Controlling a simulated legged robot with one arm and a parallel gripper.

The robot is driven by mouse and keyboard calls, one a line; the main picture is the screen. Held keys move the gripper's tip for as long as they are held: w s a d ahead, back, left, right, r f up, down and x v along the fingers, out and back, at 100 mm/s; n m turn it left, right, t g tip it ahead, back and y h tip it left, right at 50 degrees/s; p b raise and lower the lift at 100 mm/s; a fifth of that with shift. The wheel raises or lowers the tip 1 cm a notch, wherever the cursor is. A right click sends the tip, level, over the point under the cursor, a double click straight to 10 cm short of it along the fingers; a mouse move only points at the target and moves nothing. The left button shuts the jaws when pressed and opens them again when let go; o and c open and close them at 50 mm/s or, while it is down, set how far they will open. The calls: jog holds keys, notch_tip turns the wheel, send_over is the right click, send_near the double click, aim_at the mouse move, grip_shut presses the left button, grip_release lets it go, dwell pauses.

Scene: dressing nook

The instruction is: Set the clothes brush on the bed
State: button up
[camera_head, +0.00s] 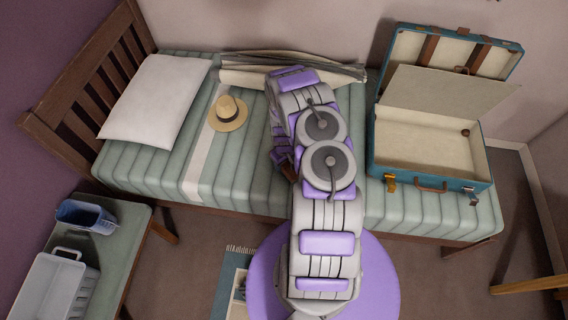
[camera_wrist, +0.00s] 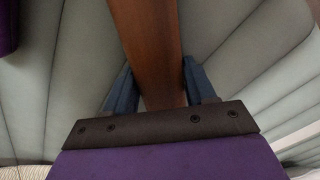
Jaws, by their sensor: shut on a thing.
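In the wrist view my gripper (camera_wrist: 160,92) is shut on the clothes brush (camera_wrist: 148,40), a reddish-brown wooden piece between its two blue fingers. The green ribbed cover of the bed (camera_wrist: 240,50) fills the view behind it. In the head view the bed (camera_head: 150,170) runs along the wall, and my arm reaches over its middle. A small brown bit of the brush (camera_head: 289,171) shows beside my arm; the rest is hidden. I cannot tell whether the brush touches the cover.
A white pillow (camera_head: 155,100) and a straw hat (camera_head: 227,113) lie on the bed's left part. A rolled bundle (camera_head: 245,75) lies along the wall. An open teal suitcase (camera_head: 430,180) stands on the right. A side table (camera_head: 118,255) holds a blue bin (camera_head: 85,214) and a grey basket (camera_head: 58,290).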

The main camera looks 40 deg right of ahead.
jog(key=shift+r, duration=0.1)
jog(key=o, duration=1.1)
jog(key=shift+d, duration=0.15)
jog(key=shift+c, duration=0.2)
